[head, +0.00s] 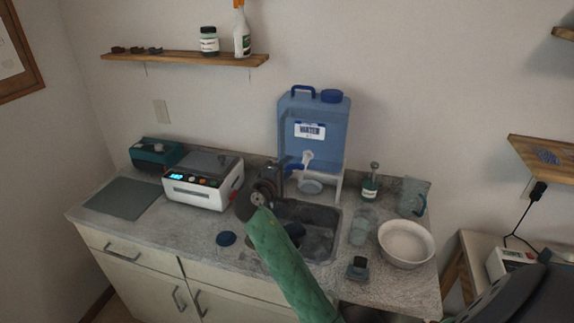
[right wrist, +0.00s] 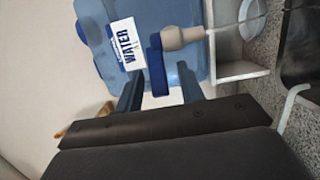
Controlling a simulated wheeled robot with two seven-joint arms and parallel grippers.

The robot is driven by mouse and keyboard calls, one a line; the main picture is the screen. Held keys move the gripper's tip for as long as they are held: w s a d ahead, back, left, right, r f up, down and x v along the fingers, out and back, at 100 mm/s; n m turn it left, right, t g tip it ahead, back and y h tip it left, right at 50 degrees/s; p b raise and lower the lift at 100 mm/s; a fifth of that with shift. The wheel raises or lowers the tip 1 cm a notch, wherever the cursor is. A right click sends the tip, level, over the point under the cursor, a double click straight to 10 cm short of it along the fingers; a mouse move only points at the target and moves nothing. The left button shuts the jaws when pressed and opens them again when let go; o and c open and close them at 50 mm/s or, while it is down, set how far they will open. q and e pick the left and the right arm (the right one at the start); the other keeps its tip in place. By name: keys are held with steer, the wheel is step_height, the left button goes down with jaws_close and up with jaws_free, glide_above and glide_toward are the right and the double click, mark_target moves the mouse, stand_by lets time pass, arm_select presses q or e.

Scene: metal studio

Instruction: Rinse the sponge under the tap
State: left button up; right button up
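A blue water container (head: 314,128) with a white tap (head: 308,157) stands behind the sink (head: 322,218). My right gripper (head: 284,171) is at the tap, above the sink's back left. In the right wrist view its two fingers (right wrist: 158,78) are apart, with the tap's blue lever (right wrist: 156,70) between them; I cannot tell whether they touch it. The white spout (right wrist: 184,38) shows beside the lever. A dark blue thing (head: 295,230) shows at the sink, partly hidden by my arm; I cannot tell whether it is the sponge. My left gripper is out of view.
A dark blue round thing (head: 226,239) lies left of the sink. A white bowl (head: 405,244), a glass (head: 360,231), a pump bottle (head: 371,184) and a jug (head: 413,196) stand to the right. A white device (head: 203,186) stands left.

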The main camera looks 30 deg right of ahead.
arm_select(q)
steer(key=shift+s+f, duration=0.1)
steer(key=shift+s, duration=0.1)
arm_select(e)
steer(key=shift+w+d, duration=0.1)
steer(key=shift+d, duration=0.1)
jaws_close()
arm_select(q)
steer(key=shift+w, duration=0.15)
